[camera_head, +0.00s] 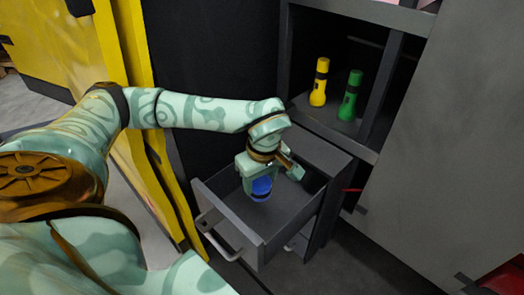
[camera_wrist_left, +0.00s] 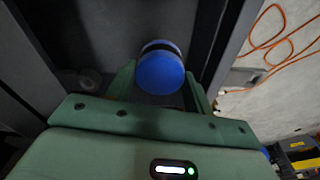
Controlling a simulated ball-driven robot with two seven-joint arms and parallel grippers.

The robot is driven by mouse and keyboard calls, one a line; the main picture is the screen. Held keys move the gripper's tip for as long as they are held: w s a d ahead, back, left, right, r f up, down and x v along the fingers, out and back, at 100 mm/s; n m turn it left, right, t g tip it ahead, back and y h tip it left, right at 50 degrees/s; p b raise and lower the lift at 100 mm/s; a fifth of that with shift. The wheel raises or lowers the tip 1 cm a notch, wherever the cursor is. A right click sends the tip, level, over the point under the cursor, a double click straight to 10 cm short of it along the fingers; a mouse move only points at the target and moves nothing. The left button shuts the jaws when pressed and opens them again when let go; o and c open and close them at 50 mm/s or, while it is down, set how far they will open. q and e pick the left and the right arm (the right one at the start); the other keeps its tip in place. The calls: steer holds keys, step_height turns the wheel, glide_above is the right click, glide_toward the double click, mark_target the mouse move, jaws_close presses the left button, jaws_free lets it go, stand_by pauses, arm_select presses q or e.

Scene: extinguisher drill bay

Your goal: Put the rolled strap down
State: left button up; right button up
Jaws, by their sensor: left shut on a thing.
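The rolled strap is a blue roll (camera_head: 261,189) at the end of my left gripper (camera_head: 262,178) in the head view. My left gripper is shut on it. The strap hangs within the outline of the open grey drawer (camera_head: 231,222); I cannot tell whether it touches the drawer floor. In the left wrist view the strap (camera_wrist_left: 160,73) shows a round blue end and a black band, between the two green fingers (camera_wrist_left: 158,88). My right gripper is not in view.
A yellow flashlight (camera_head: 319,84) and a green flashlight (camera_head: 350,98) stand on the shelf above the drawer. A dim grey roundish thing (camera_wrist_left: 88,78) lies beside the strap in the wrist view. An orange cord (camera_wrist_left: 268,58) lies on the floor outside.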

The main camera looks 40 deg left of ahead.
mark_target(264, 187)
arm_select(q)
steer(key=shift+s+f, duration=0.1)
steer(key=shift+f, duration=0.3)
step_height(264, 187, down, 3)
steer(key=shift+r+b, duration=0.2)
steer(key=shift+b, duration=0.85)
steer(key=shift+f+b, duration=0.7)
steer(key=shift+f, duration=0.6)
step_height(264, 187, down, 10)
steer(key=shift+r+b, duration=0.2)
steer(key=shift+b, duration=0.15)
steer(key=o, duration=1.2)
steer(key=shift+f, duration=0.1)
steer(key=r, duration=0.4)
steer(key=d+r, duration=0.1)
steer(key=r, duration=0.7)
steer(key=shift+s+d+r+p, duration=0.1)
steer(key=shift+s+d+p, duration=0.1)
steer(key=shift+p, duration=0.15)
